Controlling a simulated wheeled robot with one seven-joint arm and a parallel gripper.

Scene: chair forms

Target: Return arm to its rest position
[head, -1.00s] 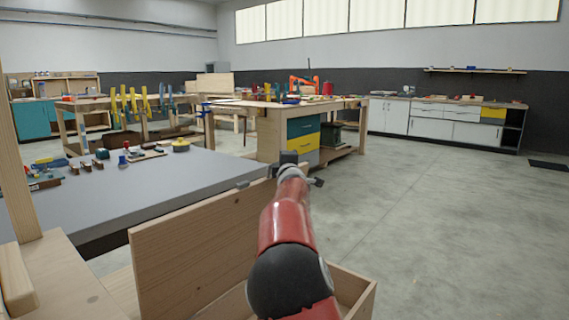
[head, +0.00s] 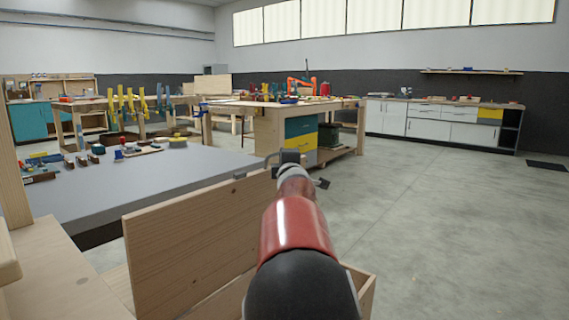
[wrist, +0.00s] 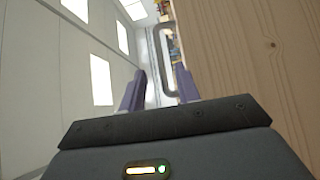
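My red and black arm (head: 295,228) reaches forward from the bottom of the head view, over an open wooden drawer-like box. My gripper (head: 290,157) is at its far end, small and partly hidden by the wrist. In the wrist view my gripper (wrist: 160,85) has two purple-grey fingers spread apart, with nothing held between them. A grey bar handle (wrist: 166,60) shows just beyond the fingertips, beside a wooden panel (wrist: 250,60). In the head view the handle (head: 256,166) shows at the panel's top edge, left of my gripper. Whether they touch is unclear.
The wooden front panel (head: 190,245) stands close on the left of my arm. A grey-topped table (head: 150,185) with tools lies beyond it. A workbench (head: 280,107) with coloured drawers stands further back. The floor (head: 450,230) on the right is clear.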

